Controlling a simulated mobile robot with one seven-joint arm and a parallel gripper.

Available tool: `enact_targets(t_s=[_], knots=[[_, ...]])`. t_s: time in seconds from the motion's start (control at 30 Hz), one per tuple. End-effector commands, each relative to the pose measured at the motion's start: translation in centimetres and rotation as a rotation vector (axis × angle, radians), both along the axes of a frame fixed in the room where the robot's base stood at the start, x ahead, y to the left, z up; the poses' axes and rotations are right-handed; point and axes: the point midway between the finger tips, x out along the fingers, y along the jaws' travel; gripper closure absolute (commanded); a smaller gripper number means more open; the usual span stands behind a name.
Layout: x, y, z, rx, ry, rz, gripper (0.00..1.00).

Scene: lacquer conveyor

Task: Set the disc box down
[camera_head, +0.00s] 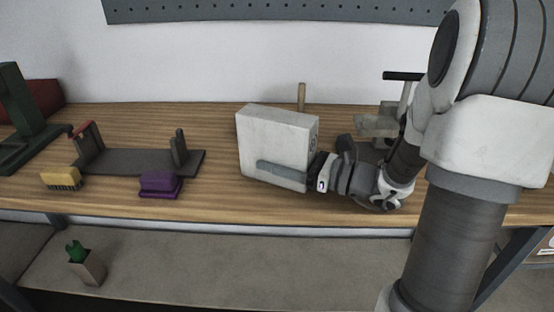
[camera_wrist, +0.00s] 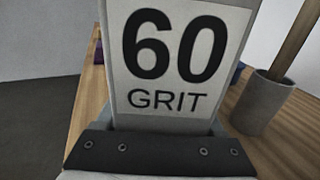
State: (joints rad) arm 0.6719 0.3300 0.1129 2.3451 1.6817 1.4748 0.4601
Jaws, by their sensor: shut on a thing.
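The disc box (camera_head: 275,140) is a pale grey-white box standing upright at the middle of the wooden workbench in the head view. Its label "60 GRIT" (camera_wrist: 170,62) fills the middle of the wrist view. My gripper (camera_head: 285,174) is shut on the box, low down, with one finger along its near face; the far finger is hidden. In the head view the box's bottom edge looks at or very close to the bench top; I cannot tell whether it touches.
A grey cup (camera_wrist: 258,104) with a wooden stick stands close beside the box. A dark stand (camera_head: 140,162), a yellow brush (camera_head: 61,178) and a purple block (camera_head: 160,185) lie to the left. A vise-like tool (camera_head: 378,125) stands behind my arm. Bare bench (camera_head: 225,205) shows in front.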

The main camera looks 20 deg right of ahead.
Motion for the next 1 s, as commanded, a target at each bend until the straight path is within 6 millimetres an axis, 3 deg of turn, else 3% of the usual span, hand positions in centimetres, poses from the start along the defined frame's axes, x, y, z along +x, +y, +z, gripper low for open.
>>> enact_targets(t_s=[0.1, 0.13, 0.27, 0.63, 1.0], knots=[[0.0, 0.0, -0.2, 0.001, -0.001, 0.0, 1.0], [0.0, 0.0, -0.2, 0.0, 0.0, 0.0, 0.27], [0.0, 0.0, -0.1, 0.0, 0.0, 0.0, 0.03], [-0.3, -0.5, 0.1, 0.0, 0.0, -0.002, 0.0], [-5.0, -6.1, 0.2, 0.001, 0.002, -0.006, 0.0]])
